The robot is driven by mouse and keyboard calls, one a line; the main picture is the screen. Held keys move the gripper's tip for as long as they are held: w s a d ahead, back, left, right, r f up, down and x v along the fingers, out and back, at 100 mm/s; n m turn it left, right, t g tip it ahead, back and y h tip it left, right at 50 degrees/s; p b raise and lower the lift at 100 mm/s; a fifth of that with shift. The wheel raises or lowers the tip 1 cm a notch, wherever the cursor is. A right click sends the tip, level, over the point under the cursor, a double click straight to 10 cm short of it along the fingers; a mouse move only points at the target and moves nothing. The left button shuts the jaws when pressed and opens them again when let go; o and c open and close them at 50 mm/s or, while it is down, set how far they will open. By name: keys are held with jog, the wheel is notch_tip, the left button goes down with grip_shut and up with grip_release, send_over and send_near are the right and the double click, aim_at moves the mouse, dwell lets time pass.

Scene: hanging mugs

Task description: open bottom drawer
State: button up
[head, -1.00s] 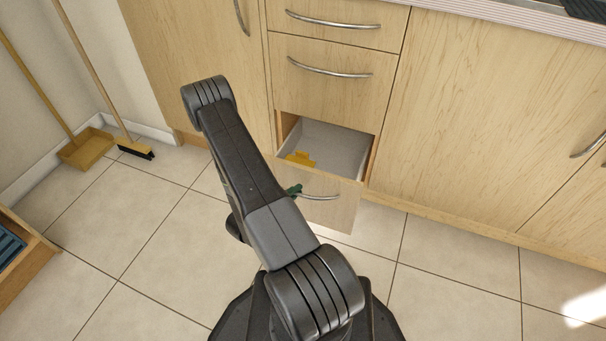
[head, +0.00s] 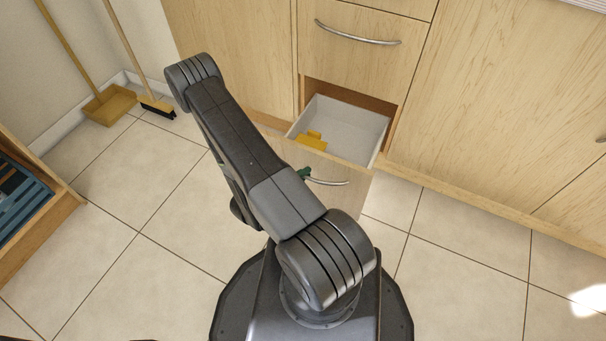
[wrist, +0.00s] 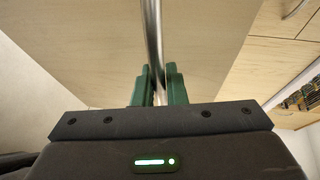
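The bottom drawer (head: 352,122) stands pulled out from the cabinet, with its pale grey inside showing. A yellow object (head: 312,141) lies in it near the front left. The drawer's curved metal handle (head: 330,183) is on its front. My gripper (head: 304,173) is at the left end of this handle, mostly hidden behind my arm in the head view. In the wrist view, the green fingers (wrist: 160,85) stand on both sides of the handle bar (wrist: 151,40) and appear closed on it.
The drawer above (head: 362,55) is shut. Large cabinet doors stand on both sides. A broom (head: 157,106) and a yellow dustpan (head: 110,104) lean at the back left. A wooden crate (head: 62,209) is at the left edge. Tiled floor is open around my base.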

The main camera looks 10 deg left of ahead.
jog(key=o, duration=0.4)
jog(key=shift+p+v, duration=1.55)
jog(key=shift+v, duration=5.35)
jog(key=shift+w, duration=0.1)
jog(key=shift+b+x, duration=1.55)
jog(key=shift+x, duration=5.15)
jog(key=shift+d, duration=0.15)
